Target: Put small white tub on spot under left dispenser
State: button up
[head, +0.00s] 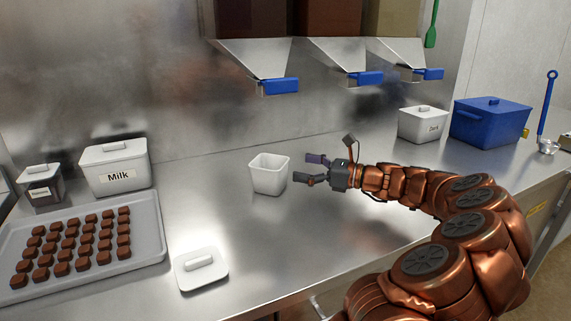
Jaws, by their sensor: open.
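The small white tub (269,175) stands upright and without a lid on the steel counter, near the middle of the head view. It looks empty from here. My gripper (303,168) is just right of the tub, with its fingers open and pointing left at it. The fingertips look apart from the tub or close to its right wall; I cannot tell the exact gap. The left dispenser (252,59) hangs on the back wall with a blue flap (280,86). The tub stands forward of and below this dispenser. No marked spot is visible on the counter.
Two more dispensers (345,58) (400,52) hang to the right. A white lid (201,268) lies in front. A tray (150,252) of chocolates, a Milk tub (115,168) and a small dark container (41,186) are left.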

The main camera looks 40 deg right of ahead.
jog(key=shift+v, duration=1.5)
